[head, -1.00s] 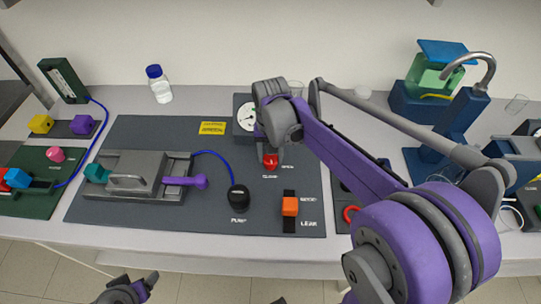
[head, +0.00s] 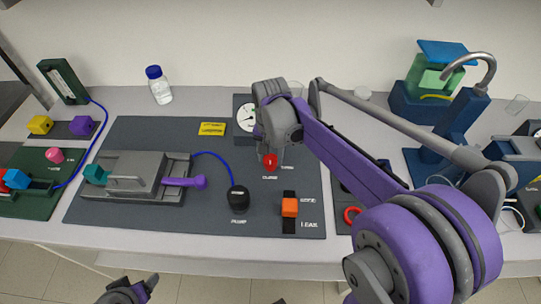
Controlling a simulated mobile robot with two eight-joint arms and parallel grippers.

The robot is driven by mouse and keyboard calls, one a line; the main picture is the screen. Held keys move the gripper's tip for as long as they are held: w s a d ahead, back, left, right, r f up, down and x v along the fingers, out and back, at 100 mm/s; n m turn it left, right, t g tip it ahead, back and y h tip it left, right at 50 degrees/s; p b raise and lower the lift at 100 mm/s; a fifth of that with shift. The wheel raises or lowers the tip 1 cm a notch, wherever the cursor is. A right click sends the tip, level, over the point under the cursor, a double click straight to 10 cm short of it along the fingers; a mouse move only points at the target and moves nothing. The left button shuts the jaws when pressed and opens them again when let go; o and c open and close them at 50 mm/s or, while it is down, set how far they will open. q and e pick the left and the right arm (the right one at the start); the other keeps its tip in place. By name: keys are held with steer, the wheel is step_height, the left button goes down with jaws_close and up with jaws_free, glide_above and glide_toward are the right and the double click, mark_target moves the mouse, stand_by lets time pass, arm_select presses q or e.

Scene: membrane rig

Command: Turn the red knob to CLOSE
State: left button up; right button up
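The red knob (head: 270,161) sits on the dark grey rig board (head: 150,133), just below the round gauge (head: 247,117). White CLOSE lettering is below it, with a second label to its right. My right arm reaches in from the right, and its wrist hangs directly above the knob. My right gripper (head: 268,142) is mostly hidden behind that wrist; I cannot tell whether its fingers touch the knob. My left gripper (head: 132,290) is low at the bottom edge, in front of the table and away from the rig; its fingers are not clear.
On the board are a grey clamp block (head: 130,174) with a purple handle (head: 187,182), a black pump bulb (head: 238,198) with a blue tube, and an orange slider (head: 290,207). A blue-capped bottle (head: 159,86) stands behind. A blue tap stand (head: 455,125) is at right.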

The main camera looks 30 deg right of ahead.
mark_target(271, 159)
steer(key=o, duration=0.5)
steer(key=shift+c, duration=0.2)
step_height(271, 159, up, 11)
steer(key=shift+p, duration=0.35)
steer(key=shift+f, duration=0.15)
